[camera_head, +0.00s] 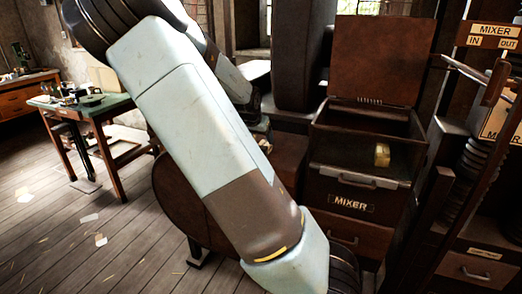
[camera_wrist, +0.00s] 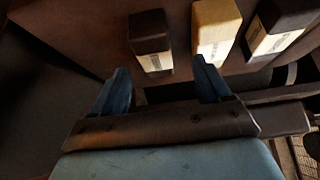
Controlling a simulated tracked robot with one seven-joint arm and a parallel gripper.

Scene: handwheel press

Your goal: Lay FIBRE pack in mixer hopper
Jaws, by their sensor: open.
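In the wrist view my gripper (camera_wrist: 160,74) is open, with its two blue fingers apart and nothing seen between them. Three packs lie just beyond the fingertips. A dark brown pack with a pale label (camera_wrist: 150,38) is in front of the gap, a cream pack (camera_wrist: 215,32) is beyond the right finger, and another dark pack with a pale label (camera_wrist: 279,30) is further right. The labels are too small to read, so I cannot tell which is FIBRE. In the head view the mixer hopper (camera_head: 335,155) stands open with its lid raised. My arm hides the gripper there.

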